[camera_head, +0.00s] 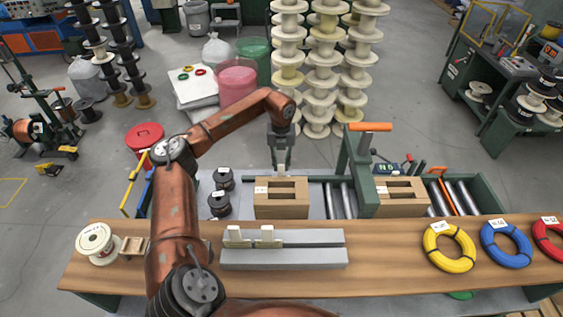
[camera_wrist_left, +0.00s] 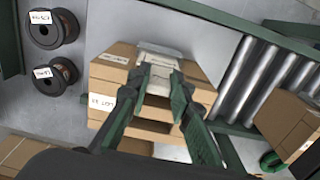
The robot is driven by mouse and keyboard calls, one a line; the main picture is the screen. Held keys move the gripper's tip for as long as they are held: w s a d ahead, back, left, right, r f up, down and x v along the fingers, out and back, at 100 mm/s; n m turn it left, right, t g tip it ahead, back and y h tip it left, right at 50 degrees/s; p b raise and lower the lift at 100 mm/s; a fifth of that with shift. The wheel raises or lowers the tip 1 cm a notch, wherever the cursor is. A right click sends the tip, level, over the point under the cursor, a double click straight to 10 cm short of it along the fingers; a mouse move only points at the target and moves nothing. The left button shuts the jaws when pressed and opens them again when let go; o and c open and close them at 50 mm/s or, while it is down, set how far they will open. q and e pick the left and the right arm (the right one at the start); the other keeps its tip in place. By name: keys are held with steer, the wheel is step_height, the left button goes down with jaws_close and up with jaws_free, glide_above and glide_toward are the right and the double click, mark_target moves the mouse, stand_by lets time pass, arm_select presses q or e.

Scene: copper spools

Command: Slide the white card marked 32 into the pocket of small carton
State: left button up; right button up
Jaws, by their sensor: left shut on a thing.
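My left gripper (camera_head: 282,158) is above the brown carton (camera_head: 281,211) left of the green post. Its green fingers (camera_wrist_left: 160,80) are shut on a pale white card (camera_wrist_left: 159,76) in the left wrist view. The mark on the card cannot be read. I cannot tell whether the card's lower end is inside a slot. A second brown carton (camera_head: 403,209) stands to the right. My right gripper is not in view.
Two white cards (camera_head: 235,231) stand in a grey slotted block (camera_head: 300,257) on the wooden bench (camera_head: 390,270). Dark spools (camera_head: 219,204) stand left of the carton. A green post with an orange handle (camera_head: 370,127) rises beside the rollers. Coloured coils (camera_head: 448,247) lie at right.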

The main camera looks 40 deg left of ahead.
arm_select(q)
steer(key=shift+f, duration=0.55)
steer(key=o, duration=0.7)
steer(key=shift+o, duration=1)
steer(key=shift+r, duration=0.1)
